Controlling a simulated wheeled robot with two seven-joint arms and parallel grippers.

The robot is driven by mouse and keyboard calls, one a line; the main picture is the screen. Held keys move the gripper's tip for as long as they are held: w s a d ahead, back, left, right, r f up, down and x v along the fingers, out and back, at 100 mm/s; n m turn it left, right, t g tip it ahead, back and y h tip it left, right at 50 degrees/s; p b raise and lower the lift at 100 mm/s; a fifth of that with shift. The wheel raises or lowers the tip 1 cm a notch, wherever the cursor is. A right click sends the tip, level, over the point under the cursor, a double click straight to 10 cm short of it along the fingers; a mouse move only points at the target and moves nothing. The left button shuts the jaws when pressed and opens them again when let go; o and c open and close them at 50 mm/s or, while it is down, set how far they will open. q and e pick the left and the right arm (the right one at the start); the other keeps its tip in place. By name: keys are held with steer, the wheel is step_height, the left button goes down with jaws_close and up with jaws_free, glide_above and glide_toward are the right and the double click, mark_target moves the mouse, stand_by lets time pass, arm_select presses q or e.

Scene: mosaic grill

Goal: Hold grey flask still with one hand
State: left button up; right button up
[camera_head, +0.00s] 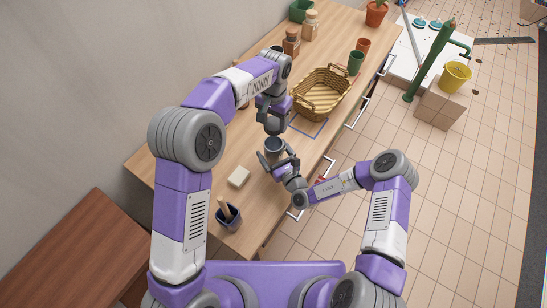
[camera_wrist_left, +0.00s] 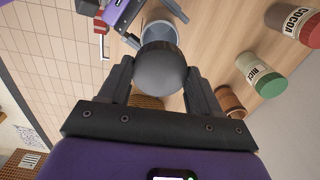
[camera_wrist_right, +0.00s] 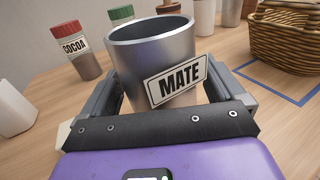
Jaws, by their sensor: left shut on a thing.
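The grey flask (camera_head: 274,146) stands upright and open on the wooden counter. Its MATE label (camera_wrist_right: 176,82) faces the right wrist camera, and its rim (camera_wrist_left: 158,32) shows beyond a dark round lid in the left wrist view. My right gripper (camera_head: 277,160) is around the flask, one finger on each side; its fingers look spread, and contact is hard to tell. My left gripper (camera_head: 274,124) is above the flask, shut on the dark grey round lid (camera_wrist_left: 160,68). The lid is apart from the flask's open mouth.
A wicker basket (camera_head: 322,95) stands further along the counter, by a blue outline (camera_head: 310,129). A pale block (camera_head: 238,176) and a dark blue cup (camera_head: 228,216) are nearer. A cocoa jar (camera_wrist_right: 75,50) and a green-lidded jar (camera_wrist_left: 262,78) stand by the wall side.

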steer(key=c, duration=1.4)
arm_select(q)
steer(key=shift+f, duration=2.5)
steer(key=shift+s, duration=0.1)
steer(key=shift+f, duration=0.9)
steer(key=shift+f, duration=0.5)
